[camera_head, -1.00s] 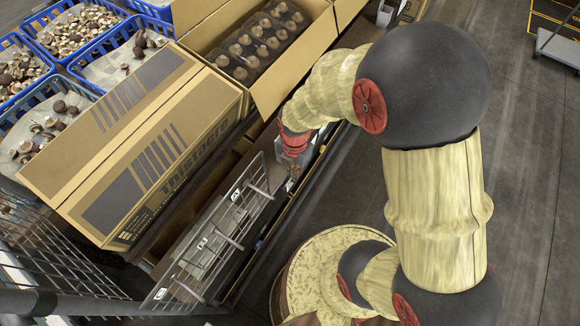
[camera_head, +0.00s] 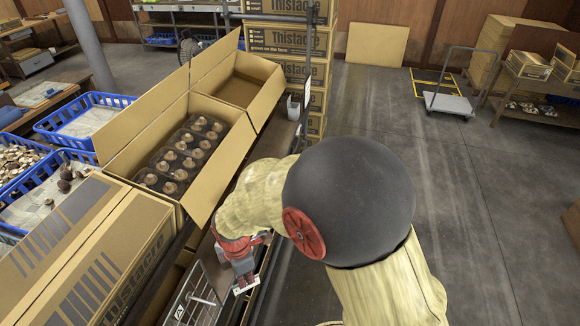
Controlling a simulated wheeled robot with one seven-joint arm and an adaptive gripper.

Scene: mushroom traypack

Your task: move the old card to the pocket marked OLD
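My gripper (camera_head: 243,271) points down beside the rack at the lower middle, red at the wrist with grey fingers. A small white piece (camera_head: 246,286) with a dark mark shows at its fingertips. I cannot tell whether this is the old card or whether the fingers are shut on it. A wire rack of pockets (camera_head: 203,280) is just left of the gripper, cut off by the bottom edge. One pocket has a white label (camera_head: 180,312), too small to read. I cannot make out which pocket is marked OLD.
An open carton (camera_head: 228,183) with packed mushroom trays (camera_head: 184,155) stands left of my arm, with an empty open carton (camera_head: 239,90) behind it. A closed carton (camera_head: 92,262) is at lower left. Blue crates (camera_head: 82,110) stand farther left.

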